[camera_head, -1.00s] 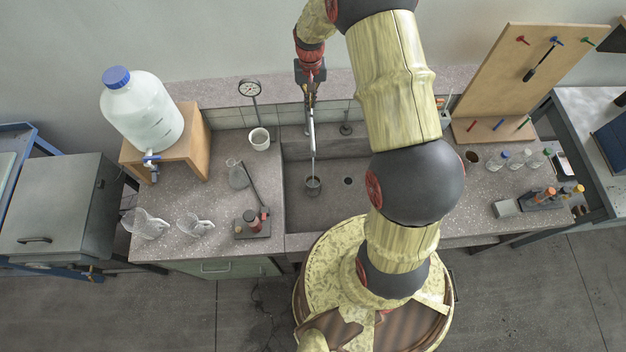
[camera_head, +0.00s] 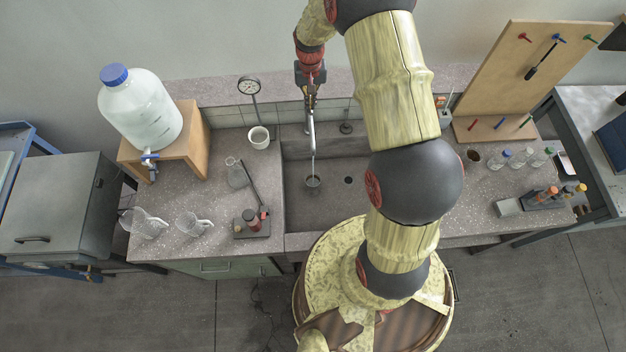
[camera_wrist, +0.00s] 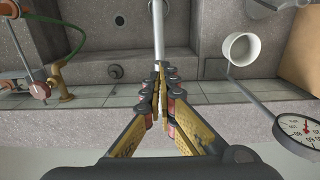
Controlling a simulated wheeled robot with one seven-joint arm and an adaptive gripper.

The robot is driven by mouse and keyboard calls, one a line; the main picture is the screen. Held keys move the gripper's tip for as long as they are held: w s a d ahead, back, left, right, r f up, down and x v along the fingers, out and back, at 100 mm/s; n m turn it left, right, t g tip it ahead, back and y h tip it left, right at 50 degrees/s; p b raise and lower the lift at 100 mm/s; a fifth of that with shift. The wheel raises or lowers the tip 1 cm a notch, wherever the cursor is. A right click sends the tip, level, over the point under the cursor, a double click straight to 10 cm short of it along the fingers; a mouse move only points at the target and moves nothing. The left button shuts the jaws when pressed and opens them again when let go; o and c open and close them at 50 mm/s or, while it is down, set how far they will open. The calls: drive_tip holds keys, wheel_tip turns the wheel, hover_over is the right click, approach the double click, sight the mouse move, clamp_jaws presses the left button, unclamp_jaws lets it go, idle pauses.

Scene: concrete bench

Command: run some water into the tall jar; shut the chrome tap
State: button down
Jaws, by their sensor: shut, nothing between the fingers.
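The chrome tap (camera_head: 312,135) rises at the back edge of the sink, and its spout reaches forward over the basin. Its pipe also shows in the wrist view (camera_wrist: 158,30). A thin line below the spout may be water, but I cannot be sure. My gripper (camera_head: 310,100) is at the tap's rear upper part. In the wrist view my gripper (camera_wrist: 157,85) has its fingers together, empty, overlapping the tap's base; the handle is hidden.
A white cup (camera_head: 259,138) and a dial gauge (camera_head: 249,86) stand left of the tap. A small fixture (camera_head: 346,127) is to its right. A large bottle (camera_head: 142,110) sits on a wooden stand. Glass jugs (camera_head: 145,223) are at the front left. The right sink floor is clear.

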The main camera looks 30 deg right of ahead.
drive_tip(key=shift+f, duration=0.8)
drive_tip(key=shift+r+p, duration=1.25)
drive_tip(key=shift+r, duration=1.9)
